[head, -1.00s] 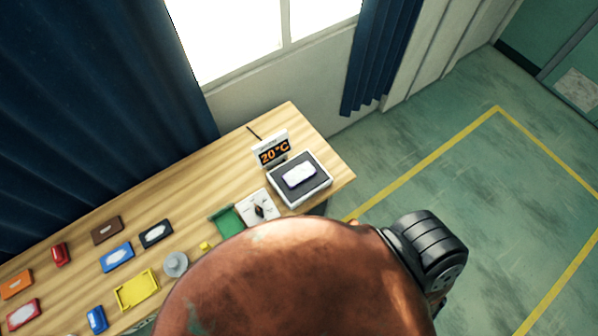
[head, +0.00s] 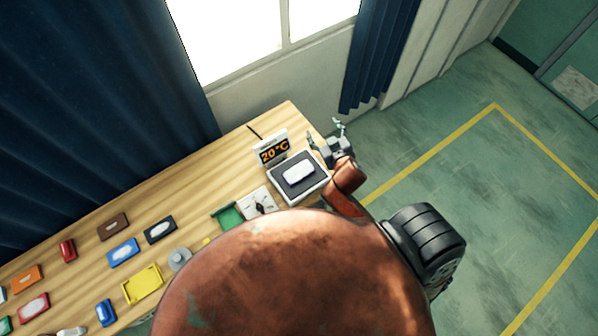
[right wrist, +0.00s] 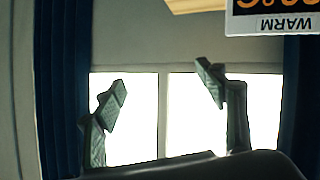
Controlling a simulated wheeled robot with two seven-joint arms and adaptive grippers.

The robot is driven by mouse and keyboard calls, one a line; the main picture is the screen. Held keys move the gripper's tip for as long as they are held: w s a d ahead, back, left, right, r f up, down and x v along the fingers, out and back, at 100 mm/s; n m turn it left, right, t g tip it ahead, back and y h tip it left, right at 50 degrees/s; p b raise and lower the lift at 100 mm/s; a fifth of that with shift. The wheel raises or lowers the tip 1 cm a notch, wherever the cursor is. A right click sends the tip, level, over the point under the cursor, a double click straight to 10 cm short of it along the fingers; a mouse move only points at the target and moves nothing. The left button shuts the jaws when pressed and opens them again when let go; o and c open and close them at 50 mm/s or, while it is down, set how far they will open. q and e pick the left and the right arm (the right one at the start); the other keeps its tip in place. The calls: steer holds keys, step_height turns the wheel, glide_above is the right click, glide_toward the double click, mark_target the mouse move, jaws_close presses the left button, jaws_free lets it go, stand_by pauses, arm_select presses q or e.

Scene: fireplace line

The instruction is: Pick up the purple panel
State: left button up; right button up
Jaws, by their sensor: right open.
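A small panel (head: 299,174) with a white middle and a thin dark purple-looking rim lies flat on the dark top of a white heater box (head: 318,189) at the table's right end. My right gripper (head: 325,132) is open and empty, above and just right of the heater's back corner, apart from the panel. In the right wrist view its two fingers (right wrist: 161,80) are spread wide against the bright window, and no panel shows between them. My left gripper is out of view.
A display reading 20°C (head: 273,150) stands behind the heater; part of a sign marked WARM (right wrist: 285,22) shows in the wrist view. A dial box (head: 257,202), green piece (head: 227,216), yellow tray (head: 142,285) and several coloured panels lie leftward. The floor to the right is open.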

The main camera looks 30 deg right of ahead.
steer(key=w+a+r+n+t+y, duration=0.3)
steer(key=w+a+r+t, duration=0.3)
steer(key=r, duration=0.6)
steer(key=w+a+r+n+y, duration=0.1)
steer(key=a+r+n+y, duration=0.3)
steer(key=a, duration=0.3)
steer(key=w+a+r+n+y, duration=0.1)
steer(key=a+r+n+y, duration=0.2)
steer(key=a+y, duration=0.25)
steer(key=s+a+f+n+g+y, duration=0.3)
steer(key=s+a+n+g+y, duration=0.15)
steer(key=a+n+g, duration=0.5)
steer(key=g+h, duration=0.9)
steer(key=h, duration=0.2)
glide_toward(299, 172)
steer(key=shift+s+a+f+m+p, duration=0.15)
steer(key=shift+a+m+p, duration=0.2)
steer(key=shift+a, duration=0.25)
steer(key=shift+h, duration=0.4)
steer(key=shift+w+a+f+p, duration=0.1)
steer(key=shift+f+p, duration=0.3)
steer(key=shift+f, duration=1.5)
steer(key=shift+w+a+f+p, duration=0.15)
steer(key=shift+f+p, duration=0.2)
steer(key=shift+f, duration=1.6)
